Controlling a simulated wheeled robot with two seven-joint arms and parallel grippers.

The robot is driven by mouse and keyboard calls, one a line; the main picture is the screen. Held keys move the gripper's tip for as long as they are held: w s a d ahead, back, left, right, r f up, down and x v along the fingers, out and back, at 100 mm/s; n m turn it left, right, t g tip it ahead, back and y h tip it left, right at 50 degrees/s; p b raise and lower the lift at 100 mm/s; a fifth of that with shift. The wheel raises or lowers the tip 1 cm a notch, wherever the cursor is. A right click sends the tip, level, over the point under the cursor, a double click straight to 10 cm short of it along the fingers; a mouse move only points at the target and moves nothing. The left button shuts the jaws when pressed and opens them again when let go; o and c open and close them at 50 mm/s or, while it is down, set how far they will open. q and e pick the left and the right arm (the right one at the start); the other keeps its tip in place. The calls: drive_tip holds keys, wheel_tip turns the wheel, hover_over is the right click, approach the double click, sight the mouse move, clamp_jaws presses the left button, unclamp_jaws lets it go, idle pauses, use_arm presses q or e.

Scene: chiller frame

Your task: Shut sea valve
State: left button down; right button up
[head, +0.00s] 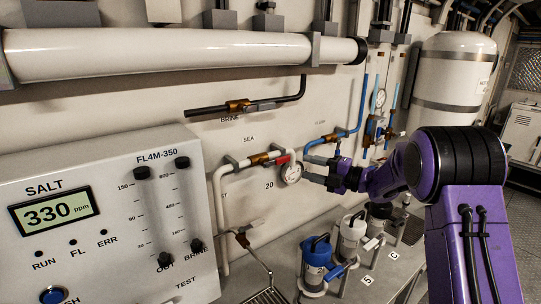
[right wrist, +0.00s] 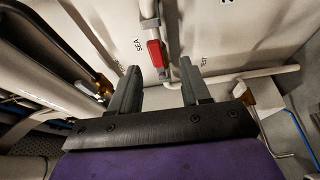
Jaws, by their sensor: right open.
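The sea valve is on a white pipe beside the "SEA" label. Its red handle (head: 283,159) shows just left of my right gripper (head: 309,170) in the head view. In the right wrist view the red handle (right wrist: 155,52) lies roughly in line with the pipe. My right gripper (right wrist: 160,72) is open there, its two grey fingers spread with nothing between them. The handle shows beyond and between the fingertips; I see no contact. My left gripper is not in view.
A brine valve (head: 238,106) on a dark pipe is above. Blue pipes (head: 350,131) run to the right. The salt panel (head: 95,225) stands at lower left. Blue-topped and white-topped housings (head: 317,253) stand below the gripper. A white tank (head: 455,80) stands at back right.

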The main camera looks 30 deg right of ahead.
sight(285, 160)
drive_tip(key=p+x, duration=0.1)
drive_tip(key=x, duration=0.2)
drive_tip(key=p+x, duration=0.2)
drive_tip(key=x, duration=0.1)
drive_tip(key=p+x, duration=0.2)
drive_tip(key=x, duration=0.1)
drive_tip(key=shift+w+a+r, duration=0.25)
drive_tip(key=shift+a+r, duration=0.05)
drive_tip(key=shift+a, duration=0.15)
drive_tip(key=shift+s+r, duration=0.2)
drive_tip(key=shift+s, duration=0.3)
drive_tip(key=shift+c, duration=0.9)
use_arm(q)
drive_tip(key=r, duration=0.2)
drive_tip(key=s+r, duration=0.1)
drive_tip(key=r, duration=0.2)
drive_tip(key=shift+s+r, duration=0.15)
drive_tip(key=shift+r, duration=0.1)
use_arm(e)
clamp_jaws()
